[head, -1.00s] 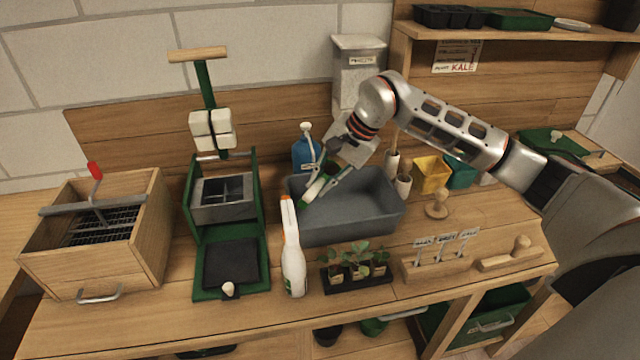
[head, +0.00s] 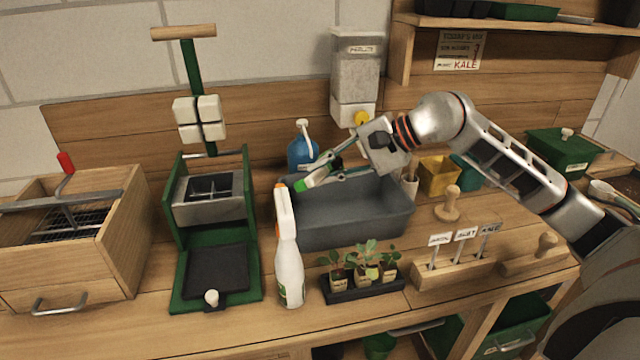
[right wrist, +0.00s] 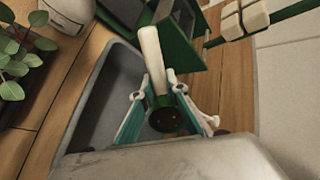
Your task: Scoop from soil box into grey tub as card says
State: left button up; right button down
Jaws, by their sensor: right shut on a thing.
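The grey tub (head: 345,225) stands in the middle of the bench. My right gripper (head: 335,172) is above its left back part, shut on a green scoop with a pale handle. The scoop (head: 312,180) also shows in the right wrist view (right wrist: 151,58), between the fingers, with something dark and speckled at its near end. Whether that is soil I cannot tell. The card (head: 459,50) hangs on the back wall; I can read KALE, the rest is too small. A box with dark contents (head: 628,183), likely the soil box, is at the right edge, partly cut off. My left gripper is not in view.
A white spray bottle (head: 289,265) stands at the tub's front left, a blue bottle (head: 301,153) behind it. Potted seedlings (head: 362,270) and a label holder (head: 460,265) are in front. A green press (head: 213,230) stands left. A dispenser (head: 356,70) hangs behind.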

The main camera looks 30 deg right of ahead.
jog(key=shift+d+f+t+b, duration=0.15)
jog(key=shift+f+t+b, duration=0.15)
jog(key=shift+f+b, duration=0.6)
jog(key=b, duration=0.1)
jog(key=t+y+b, duration=0.1)
jog(key=shift+d+r+m+b, duration=0.15)
jog(key=shift+r+m+b, duration=0.15)
jog(key=shift+b, duration=0.1)
jog(key=shift+y+b, duration=0.3)
jog(key=shift+b, duration=0.15)
jog(key=shift+r+t+b, duration=0.15)
jog(key=shift+t+b, duration=0.25)
jog(key=shift+s+d+r+m+t+b, duration=0.1)
jog(key=shift+d+r+m+t+b, duration=0.05)
jog(key=shift+r+m+t+b, duration=0.2)
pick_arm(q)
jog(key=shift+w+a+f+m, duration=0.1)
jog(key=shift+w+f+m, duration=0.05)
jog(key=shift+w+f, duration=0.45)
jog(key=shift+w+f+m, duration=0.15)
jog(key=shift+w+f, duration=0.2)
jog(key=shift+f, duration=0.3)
pick_arm(e)
jog(key=shift+r+y, duration=0.3)
jog(key=shift+r, duration=0.15)
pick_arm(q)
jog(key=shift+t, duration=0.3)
